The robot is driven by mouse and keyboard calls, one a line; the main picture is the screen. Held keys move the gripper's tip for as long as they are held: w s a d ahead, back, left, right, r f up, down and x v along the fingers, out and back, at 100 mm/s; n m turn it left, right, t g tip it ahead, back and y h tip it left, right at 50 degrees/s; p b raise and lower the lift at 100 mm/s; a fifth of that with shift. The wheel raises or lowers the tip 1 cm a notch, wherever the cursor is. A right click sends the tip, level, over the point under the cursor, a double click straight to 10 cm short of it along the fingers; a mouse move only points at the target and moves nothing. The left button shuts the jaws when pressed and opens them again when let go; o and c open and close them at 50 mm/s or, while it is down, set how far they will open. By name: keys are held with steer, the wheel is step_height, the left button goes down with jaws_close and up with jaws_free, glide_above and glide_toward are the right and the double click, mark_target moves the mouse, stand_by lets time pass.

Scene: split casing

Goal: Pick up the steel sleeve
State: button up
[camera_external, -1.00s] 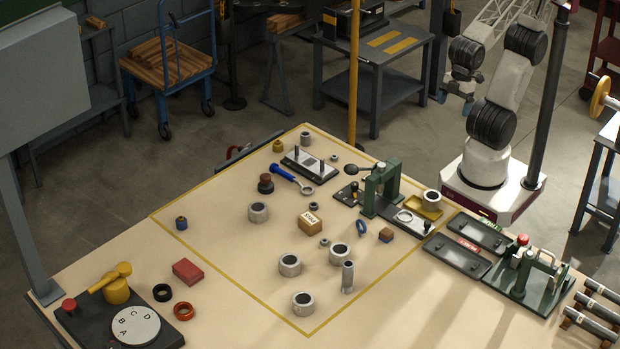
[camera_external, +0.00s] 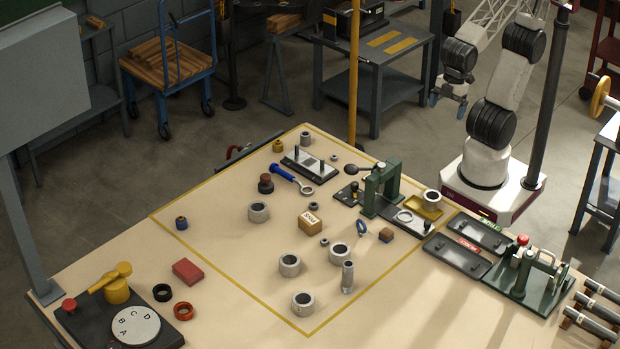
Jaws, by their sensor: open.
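A slim upright steel cylinder (camera_external: 347,278) stands at the front right inside the yellow outline on the bench; it looks like the sleeve, though I cannot be sure. Several wider grey metal rings stand nearby: one (camera_external: 340,254) just behind it, one (camera_external: 289,265) to its left, one (camera_external: 303,303) in front and one (camera_external: 258,212) farther back. My gripper (camera_external: 447,106) has blue fingertips that point down and stand apart. It is open and empty, beyond the bench's back right edge and far from the cylinder.
A green press (camera_external: 381,190) stands at the right of the outlined area, with a yellow tray (camera_external: 425,207) holding a ring beside it. Two dark trays (camera_external: 457,257) lie further right. A tan block (camera_external: 311,222) sits mid-bench. A yellow pole (camera_external: 354,80) rises behind the bench.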

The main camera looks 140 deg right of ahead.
steer(key=w+n, duration=0.4)
steer(key=w, duration=0.9)
steer(key=n+g, duration=0.2)
steer(key=n, duration=1)
glide_above(340, 249)
steer(key=w+a, duration=0.2)
step_height(340, 249, down, 22)
steer(key=shift+s+d+f, duration=0.15)
steer(key=shift+s+f, duration=0.05)
steer(key=shift+f, duration=1.3)
steer(key=shift+d+f, duration=0.15)
steer(key=shift+f, duration=2.45)
